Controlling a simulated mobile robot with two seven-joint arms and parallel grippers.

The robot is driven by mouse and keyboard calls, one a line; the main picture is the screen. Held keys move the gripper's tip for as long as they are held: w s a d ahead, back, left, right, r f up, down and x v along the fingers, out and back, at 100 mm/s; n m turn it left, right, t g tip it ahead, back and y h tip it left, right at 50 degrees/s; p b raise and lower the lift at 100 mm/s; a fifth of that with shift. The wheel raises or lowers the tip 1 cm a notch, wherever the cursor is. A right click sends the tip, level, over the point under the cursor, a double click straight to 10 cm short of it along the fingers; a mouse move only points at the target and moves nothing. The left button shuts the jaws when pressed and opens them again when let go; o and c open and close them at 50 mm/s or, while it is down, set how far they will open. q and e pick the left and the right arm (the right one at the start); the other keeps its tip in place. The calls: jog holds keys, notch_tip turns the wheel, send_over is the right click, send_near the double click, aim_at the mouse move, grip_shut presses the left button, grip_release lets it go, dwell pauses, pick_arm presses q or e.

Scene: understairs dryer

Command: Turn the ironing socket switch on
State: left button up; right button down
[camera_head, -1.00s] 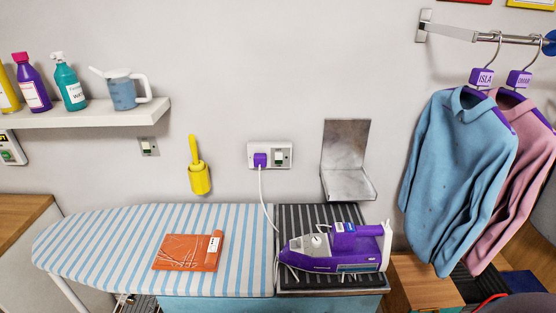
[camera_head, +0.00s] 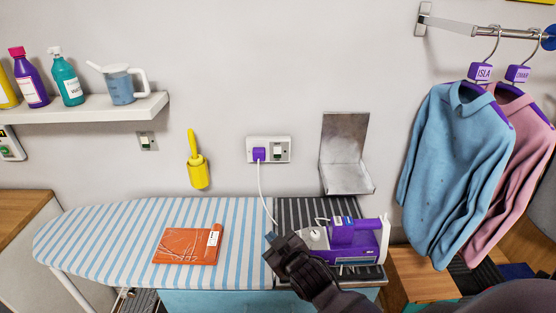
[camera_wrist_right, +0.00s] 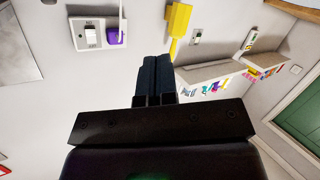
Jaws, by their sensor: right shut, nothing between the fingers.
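The ironing socket (camera_head: 268,149) is a white wall plate above the ironing board. A purple plug (camera_head: 259,154) with a white cord sits in its left half, and its switch (camera_head: 278,152) is on the right half. The plate also shows in the right wrist view (camera_wrist_right: 82,42), upside down; the switch's position is too small to tell. My right gripper (camera_head: 271,238) is shut and empty, below the socket and apart from it, in front of the iron's left end. Its closed fingers show in the wrist view (camera_wrist_right: 155,62). My left gripper is out of view.
The purple iron (camera_head: 355,238) stands on the dark striped rest (camera_head: 296,212). A metal bracket (camera_head: 345,155) juts from the wall right of the socket. A yellow brush holder (camera_head: 198,172) hangs left. Another wall switch (camera_head: 147,141) is farther left. The wall around the socket is clear.

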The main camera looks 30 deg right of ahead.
aim_at(278, 157)
jog(key=w+d+r+n+h, duration=0.5)
jog(key=w+r+n, duration=0.4)
jog(key=w+n, duration=0.45)
jog(key=d+n+h, duration=0.1)
jog(key=n, duration=0.3)
jog(key=s+d+f+n+h, duration=0.1)
jog(key=n, duration=0.3)
jog(key=d+n+g+h, duration=0.1)
jog(key=d+n, duration=0.1)
jog(key=n, duration=0.2)
jog(key=shift+s+f+n, duration=0.35)
jog(key=shift+s+f, duration=0.05)
jog(key=shift+w+d, duration=0.1)
jog(key=b+x, duration=0.1)
jog(key=x, duration=1.1)
jog(key=shift+w+d, duration=0.1)
jog(key=shift+w, duration=0.05)
jog(key=shift+w+d+f+b, duration=0.1)
jog(key=shift+w+d+b, duration=0.2)
jog(key=shift+w+b, duration=0.1)
jog(key=shift+w+d, duration=0.1)
jog(key=shift+w, duration=0.05)
